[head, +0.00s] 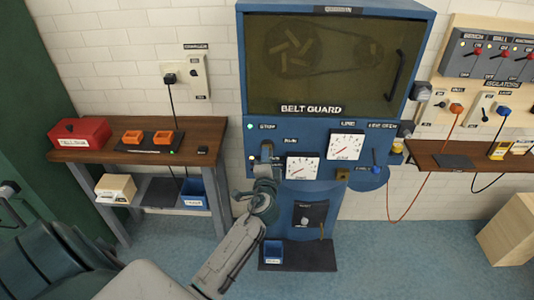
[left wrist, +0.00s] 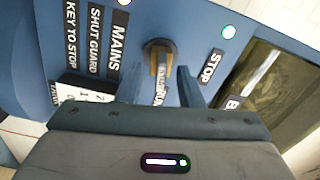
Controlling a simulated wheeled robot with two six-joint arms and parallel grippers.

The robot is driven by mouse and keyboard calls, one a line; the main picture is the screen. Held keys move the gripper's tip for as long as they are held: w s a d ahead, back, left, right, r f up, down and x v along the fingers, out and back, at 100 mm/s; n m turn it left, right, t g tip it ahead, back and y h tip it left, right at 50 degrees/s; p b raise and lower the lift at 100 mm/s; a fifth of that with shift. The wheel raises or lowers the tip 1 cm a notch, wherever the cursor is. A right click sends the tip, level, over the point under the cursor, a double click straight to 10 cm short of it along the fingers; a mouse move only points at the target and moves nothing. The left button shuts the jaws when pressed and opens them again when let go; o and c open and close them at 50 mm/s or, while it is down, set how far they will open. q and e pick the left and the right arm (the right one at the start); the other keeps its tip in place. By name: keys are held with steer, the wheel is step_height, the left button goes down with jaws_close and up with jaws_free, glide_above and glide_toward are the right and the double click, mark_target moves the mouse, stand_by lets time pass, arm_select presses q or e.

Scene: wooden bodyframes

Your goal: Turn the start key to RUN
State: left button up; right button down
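The start key (left wrist: 157,54) is brassy and sits in a dark round switch on the blue panel in the left wrist view. A partly covered label stands just below it, and its text is hard to read. My left gripper (left wrist: 164,88) has its two fingers apart, one on each side of the label, just short of the key. I see no contact with the key. In the head view my left gripper (head: 267,153) is at the left side of the machine's panel (head: 377,142) and hides the key. My right gripper is not in view.
A STOP label (left wrist: 210,66) and a lit green lamp (left wrist: 229,32) are right of the key. MAINS, SHUT GUARD and KEY TO STOP labels are left. Two white dials (head: 346,147) are right of the gripper, under the belt guard (head: 330,65). A workbench (head: 190,150) stands left.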

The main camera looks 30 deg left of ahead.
arm_select(q)
steer(key=b+v, duration=0.4)
steer(key=v, duration=0.6)
steer(key=shift+s, duration=0.35)
steer(key=s+d+f+n+g+h+b, duration=0.1)
steer(key=s+f+g+h+b, duration=0.1)
steer(key=f, duration=1.2)
steer(key=s+d+f+g+h+b, duration=0.1)
steer(key=s+d+f+g+h, duration=0.15)
steer(key=f, duration=1.25)
steer(key=s+f+n+g+h+b, duration=0.1)
steer(key=s+f+g+h+b, duration=0.15)
steer(key=f, duration=1.15)
steer(key=s+f+n+g+h+b, duration=0.1)
steer(key=s+f+n+g+b, duration=0.15)
steer(key=s+f, duration=1.65)
steer(key=s+f+n+g, duration=0.1)
steer(key=s+f, duration=0.2)
steer(key=s, duration=0.3)
steer(key=s+a+f+n+g, duration=0.1)
steer(key=s+f+n+g, duration=0.1)
steer(key=s, duration=0.4)
steer(key=s+f+n+g+b, duration=0.1)
steer(key=s+f, duration=0.4)
steer(key=s, duration=0.2)
steer(key=shift+a+n+h, duration=0.35)
steer(key=shift+h, duration=0.05)
